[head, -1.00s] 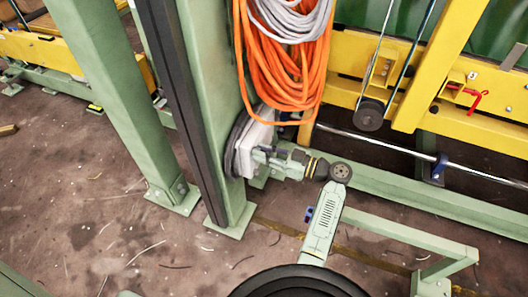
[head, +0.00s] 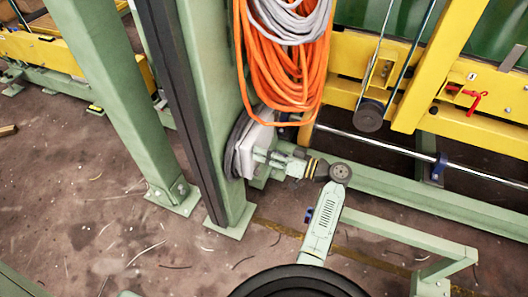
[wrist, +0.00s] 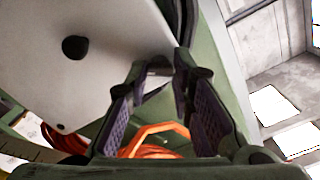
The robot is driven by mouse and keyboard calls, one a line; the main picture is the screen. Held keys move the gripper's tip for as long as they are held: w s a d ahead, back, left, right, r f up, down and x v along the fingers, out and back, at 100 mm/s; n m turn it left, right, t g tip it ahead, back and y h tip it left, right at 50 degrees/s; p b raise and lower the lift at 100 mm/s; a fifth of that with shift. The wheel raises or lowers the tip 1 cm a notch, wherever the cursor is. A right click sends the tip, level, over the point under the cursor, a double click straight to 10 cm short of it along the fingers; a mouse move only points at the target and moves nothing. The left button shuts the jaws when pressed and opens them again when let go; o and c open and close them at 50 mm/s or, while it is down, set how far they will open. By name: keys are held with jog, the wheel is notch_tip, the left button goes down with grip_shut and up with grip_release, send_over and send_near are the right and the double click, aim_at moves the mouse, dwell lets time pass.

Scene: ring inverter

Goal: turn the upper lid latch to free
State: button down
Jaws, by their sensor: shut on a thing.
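A pale grey box with a lid (head: 256,138) is mounted low on the green post. In the wrist view the lid (wrist: 95,60) fills the upper left as a flat plate with a round black knob. My gripper (head: 258,160) reaches the box from the right, at the lid's edge. In the wrist view the two dark fingers of my gripper (wrist: 160,68) close at their tips around a small part at the lid's edge, the upper lid latch (wrist: 157,77). The fingertips hide most of the latch, so its exact angle cannot be told.
Orange cable loops (head: 285,75) and a grey cable (head: 290,20) hang just above the box. The green post (head: 213,90) stands behind it. A green floor beam (head: 410,187) runs along the right. Open floor (head: 110,240) lies to the left.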

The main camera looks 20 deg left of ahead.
jog(key=m+p, duration=0.5)
jog(key=m, duration=0.6)
jog(key=shift+p, duration=0.35)
jog(key=shift+m, duration=0.4)
jog(key=c, duration=1.4)
grip_release()
jog(key=shift+d, duration=0.15)
jog(key=d, duration=1.1)
jog(key=shift+s+d, duration=0.2)
jog(key=shift+d, duration=0.15)
jog(key=shift+f, duration=0.1)
